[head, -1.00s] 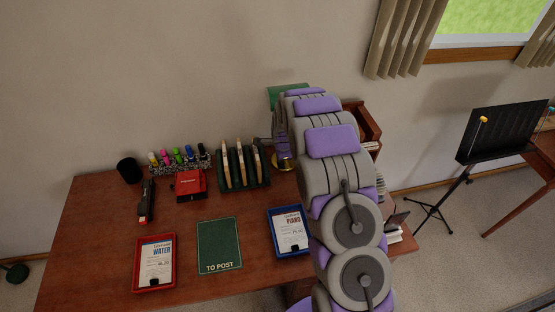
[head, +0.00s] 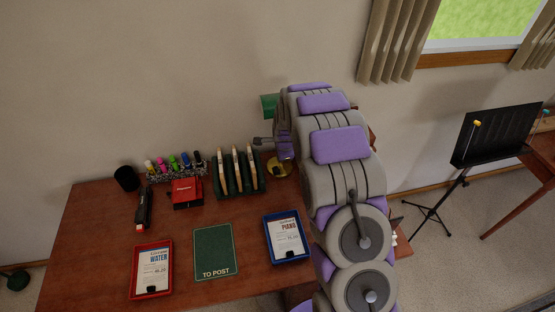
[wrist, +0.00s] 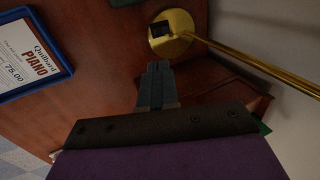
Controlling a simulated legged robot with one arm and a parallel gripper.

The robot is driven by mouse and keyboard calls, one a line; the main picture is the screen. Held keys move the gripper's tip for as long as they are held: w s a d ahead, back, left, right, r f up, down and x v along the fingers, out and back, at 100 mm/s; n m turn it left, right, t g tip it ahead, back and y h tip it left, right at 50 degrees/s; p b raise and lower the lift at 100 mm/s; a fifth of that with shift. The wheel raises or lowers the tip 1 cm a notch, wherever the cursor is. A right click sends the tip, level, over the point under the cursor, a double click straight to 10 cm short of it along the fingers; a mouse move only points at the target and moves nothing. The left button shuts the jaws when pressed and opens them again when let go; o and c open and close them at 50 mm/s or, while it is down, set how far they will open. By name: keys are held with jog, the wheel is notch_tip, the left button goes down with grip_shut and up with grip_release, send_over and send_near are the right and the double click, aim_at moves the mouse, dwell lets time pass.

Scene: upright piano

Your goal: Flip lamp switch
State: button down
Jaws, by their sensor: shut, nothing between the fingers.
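The desk lamp has a round brass base (head: 278,167), which also shows at the top of the wrist view (wrist: 180,47). A small dark switch (wrist: 160,29) sits on the base. A brass stem (wrist: 250,60) runs from the base to the right. The green lampshade (head: 269,104) is partly hidden behind my arm in the head view. My gripper (head: 256,141) is shut and empty, near the lamp. In the wrist view its fingertips (wrist: 157,66) lie just below the base in the picture, pointing toward the switch; I cannot tell how large the gap is.
The wooden desk (head: 100,225) holds a green letter rack (head: 237,175) left of the lamp. A blue tray (head: 287,237) with a piano bill, a red tray (head: 151,270) and a green mat (head: 213,252) lie nearer. A wooden organizer (wrist: 225,85) stands beside the lamp.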

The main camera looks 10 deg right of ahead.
jog(key=p, duration=0.2)
send_near(276, 167)
jog(key=x, duration=0.5)
jog(key=shift+s+f, duration=0.2)
jog(key=shift+w+d+f, duration=0.15)
jog(key=shift+w+f, duration=0.25)
jog(key=shift+f, duration=0.4)
jog(key=shift+a, duration=0.3)
